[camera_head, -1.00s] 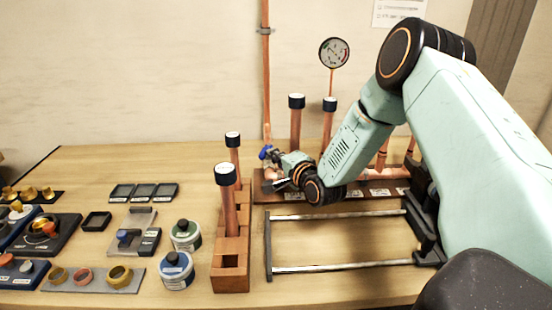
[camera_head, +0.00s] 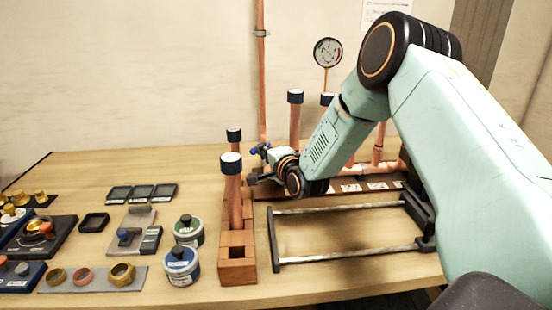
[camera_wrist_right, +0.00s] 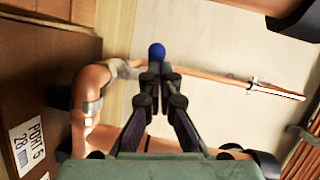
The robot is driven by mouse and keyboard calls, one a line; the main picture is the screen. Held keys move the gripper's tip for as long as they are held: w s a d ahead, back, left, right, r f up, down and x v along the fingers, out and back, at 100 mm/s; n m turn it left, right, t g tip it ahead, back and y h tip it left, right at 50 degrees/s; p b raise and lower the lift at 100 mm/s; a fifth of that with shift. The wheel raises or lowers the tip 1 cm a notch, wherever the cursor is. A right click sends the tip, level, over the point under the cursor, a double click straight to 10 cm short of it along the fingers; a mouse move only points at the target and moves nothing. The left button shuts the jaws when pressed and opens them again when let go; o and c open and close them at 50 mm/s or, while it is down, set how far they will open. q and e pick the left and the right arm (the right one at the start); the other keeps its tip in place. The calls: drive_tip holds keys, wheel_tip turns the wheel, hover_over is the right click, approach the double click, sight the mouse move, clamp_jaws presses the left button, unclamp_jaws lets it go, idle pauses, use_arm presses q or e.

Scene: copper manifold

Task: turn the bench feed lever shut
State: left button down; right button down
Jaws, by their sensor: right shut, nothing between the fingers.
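The feed lever shows as a small blue handle (camera_head: 262,149) on the copper pipework at the back of the bench, just behind my right gripper. In the right wrist view its round blue end (camera_wrist_right: 156,51) sits just beyond my fingertips; I cannot tell whether they touch. My right gripper (camera_head: 256,178) is shut and empty, with its dark fingers together in the right wrist view (camera_wrist_right: 157,73). My own wrist hides part of the valve and pipe behind it. My left gripper is out of view.
A wooden block (camera_head: 237,268) with upright dark-capped copper tubes (camera_head: 231,164) stands close left of my right gripper. A metal-railed frame (camera_head: 345,207) lies in front. A round gauge (camera_head: 327,52) is behind. Tins (camera_head: 181,265) and small trays (camera_head: 119,193) fill the left.

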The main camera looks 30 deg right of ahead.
sight(252, 152)
drive_tip(key=shift+w+a+f+b, duration=0.25)
drive_tip(key=shift+w+a+b, duration=0.8)
drive_tip(key=shift+w+b, duration=0.2)
drive_tip(key=w+b, duration=0.2)
drive_tip(key=w, duration=0.1)
drive_tip(key=w+a+b, duration=0.1)
drive_tip(key=w, duration=0.1)
drive_tip(key=shift+a+r+b, duration=0.1)
drive_tip(key=shift+r+b, duration=0.15)
drive_tip(key=shift+b, duration=0.05)
drive_tip(key=shift+w+r, duration=0.1)
drive_tip(key=shift+r, duration=0.15)
